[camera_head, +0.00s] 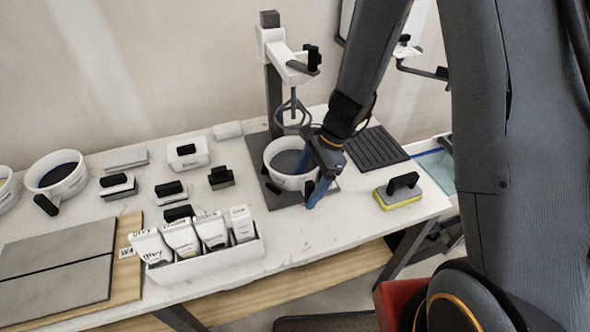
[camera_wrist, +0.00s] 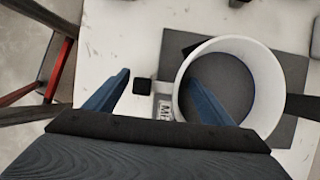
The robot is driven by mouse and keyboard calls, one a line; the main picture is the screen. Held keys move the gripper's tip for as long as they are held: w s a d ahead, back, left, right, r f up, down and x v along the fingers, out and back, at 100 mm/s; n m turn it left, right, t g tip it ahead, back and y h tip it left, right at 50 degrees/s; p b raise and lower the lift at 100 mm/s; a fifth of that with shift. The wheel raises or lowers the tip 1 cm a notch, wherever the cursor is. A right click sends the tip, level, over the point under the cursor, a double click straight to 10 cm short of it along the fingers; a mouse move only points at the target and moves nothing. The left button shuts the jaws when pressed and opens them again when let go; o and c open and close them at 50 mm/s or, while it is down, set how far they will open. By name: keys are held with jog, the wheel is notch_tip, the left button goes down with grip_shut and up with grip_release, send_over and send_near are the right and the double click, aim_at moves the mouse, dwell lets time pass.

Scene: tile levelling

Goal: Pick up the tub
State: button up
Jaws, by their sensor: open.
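The tub is a round white tub (camera_head: 288,182) with a grey inside. It stands on a dark base plate under the mixer stand in the head view. In the wrist view the tub (camera_wrist: 277,82) fills the right side, seen from above. My gripper (camera_head: 309,187) is at the tub's right side in the head view. In the wrist view my gripper (camera_wrist: 157,76) is open, with nothing held between its fingers. One finger overlaps the tub's opening and the other is outside, so the tub's wall shows between them. Contact with the wall cannot be told.
The mixer stand (camera_head: 273,95) rises behind the tub, its whisk (camera_head: 292,110) above the opening. A ribbed black mat (camera_head: 375,148) and a yellow-based sponge float (camera_head: 400,190) lie right. A white box of bags (camera_head: 205,262) stands front left. Another white bucket (camera_head: 60,185) stands far left.

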jog(key=c, duration=1.7)
jog(key=shift+c, duration=1.1)
jog(key=shift+d+r, duration=0.1)
